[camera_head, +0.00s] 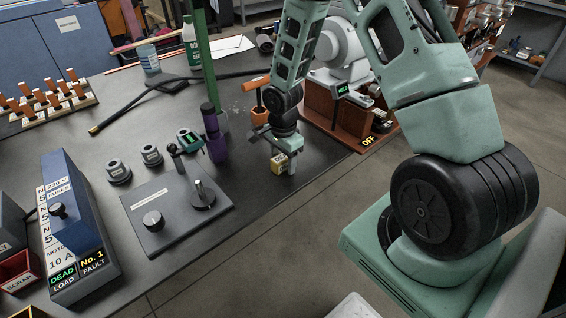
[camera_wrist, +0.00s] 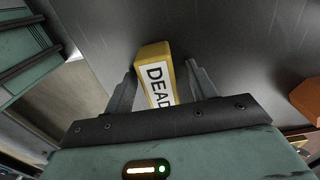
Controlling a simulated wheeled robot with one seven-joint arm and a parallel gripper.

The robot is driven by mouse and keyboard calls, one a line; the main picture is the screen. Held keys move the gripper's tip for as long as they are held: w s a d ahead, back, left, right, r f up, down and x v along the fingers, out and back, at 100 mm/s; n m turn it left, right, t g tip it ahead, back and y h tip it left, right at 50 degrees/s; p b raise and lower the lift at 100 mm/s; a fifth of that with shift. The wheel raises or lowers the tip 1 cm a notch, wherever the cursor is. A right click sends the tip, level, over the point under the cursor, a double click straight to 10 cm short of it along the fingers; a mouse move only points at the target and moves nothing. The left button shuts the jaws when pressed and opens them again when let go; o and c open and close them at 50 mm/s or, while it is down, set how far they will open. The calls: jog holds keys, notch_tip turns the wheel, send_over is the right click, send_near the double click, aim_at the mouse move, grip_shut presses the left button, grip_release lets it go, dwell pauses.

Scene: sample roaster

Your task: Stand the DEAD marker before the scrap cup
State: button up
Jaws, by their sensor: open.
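The DEAD marker (camera_head: 278,163) is a small yellow block at the table's front edge, below my wrist. In the wrist view the marker (camera_wrist: 154,62) shows a white label reading DEAD. My gripper (camera_head: 285,166) is open, with the marker between its fingers. In the wrist view the gripper (camera_wrist: 162,70) has a finger on each side of the block; whether they touch it is unclear. The scrap cup (camera_head: 16,282) is a red open box labelled SCRAP at the lower left, partly cut off by the picture's edge.
A blue box (camera_head: 75,225) with DEAD LOAD and No. 1 FAULT displays stands beside the scrap cup. A grey plate with knobs (camera_head: 165,222) and dark weights (camera_head: 118,172) lie between it and my gripper.

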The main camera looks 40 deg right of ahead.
jog(key=c, duration=1.2)
jog(key=shift+o, duration=0.2)
jog(key=shift+r, duration=0.1)
